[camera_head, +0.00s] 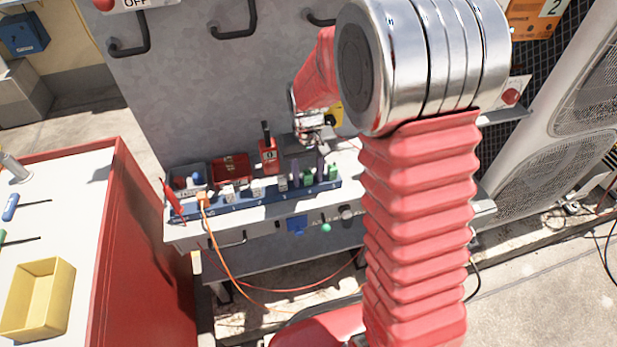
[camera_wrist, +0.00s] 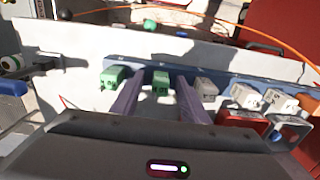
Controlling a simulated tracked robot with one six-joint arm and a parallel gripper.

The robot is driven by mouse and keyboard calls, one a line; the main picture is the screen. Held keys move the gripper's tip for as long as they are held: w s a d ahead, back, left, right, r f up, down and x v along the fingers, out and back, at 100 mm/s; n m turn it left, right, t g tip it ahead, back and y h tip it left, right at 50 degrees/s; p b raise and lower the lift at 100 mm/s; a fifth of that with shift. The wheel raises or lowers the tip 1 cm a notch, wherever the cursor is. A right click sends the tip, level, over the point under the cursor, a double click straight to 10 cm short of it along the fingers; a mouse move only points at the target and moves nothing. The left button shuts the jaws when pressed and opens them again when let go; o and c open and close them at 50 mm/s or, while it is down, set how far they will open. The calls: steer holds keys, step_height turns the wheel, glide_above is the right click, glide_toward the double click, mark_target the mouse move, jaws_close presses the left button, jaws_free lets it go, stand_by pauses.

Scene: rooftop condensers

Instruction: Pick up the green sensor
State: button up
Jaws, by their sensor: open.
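Two green sensors sit in a blue rail (camera_head: 262,202) on the shelf of the grey panel. One green sensor (camera_wrist: 160,82) shows between the fingers of my gripper (camera_wrist: 162,78) in the wrist view; it also shows in the head view (camera_head: 308,179). The other green sensor (camera_wrist: 111,77) stands just outside the left finger in the wrist view, and at the rail's right end in the head view (camera_head: 333,172). My gripper (camera_head: 308,167) is open and empty, pointing down over the rail. I cannot tell whether a finger touches a sensor.
Several grey-white sensors (camera_wrist: 243,95) fill the rail beside the green ones. A red box (camera_head: 232,168) and a red tagged device (camera_head: 268,156) stand behind the rail. An orange cable (camera_head: 213,240) hangs from it. A red cart with a yellow bin (camera_head: 38,300) stands at left.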

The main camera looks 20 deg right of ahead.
mark_target(307, 172)
steer(key=shift+c, duration=0.6)
jaws_close()
steer(key=shift+r, duration=0.15)
step_height(307, 172, up, 10)
steer(key=shift+f, duration=0.1)
stand_by(0.4)
stand_by(0.3)
steer(key=c, duration=0.5)
jaws_free()
steer(key=shift+c, duration=0.2)
jaws_close()
